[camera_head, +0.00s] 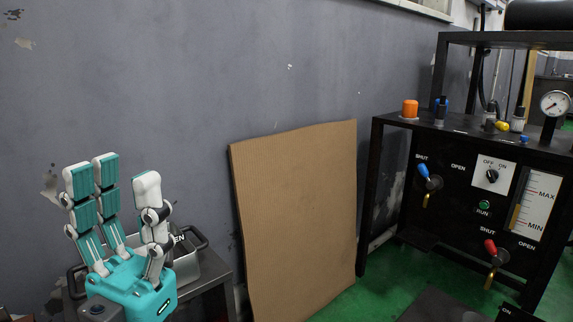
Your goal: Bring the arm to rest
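My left gripper (118,175) is at the lower left, teal and white with three fingers pointing up. Two fingers stand on its left side and one on its right, with an empty gap between them. It is open and holds nothing. It stands in front of a grey metal tray (187,264) and hides much of it. My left arm is mostly below the picture's edge. My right gripper is not in view.
A cardboard sheet (297,215) leans on the grey wall (250,70). The black hydraulic fixture (465,185) stands at right, with a blue-handled valve (424,172), a red-handled valve (491,247) and a gauge (555,103). Green floor (345,300) shows between.

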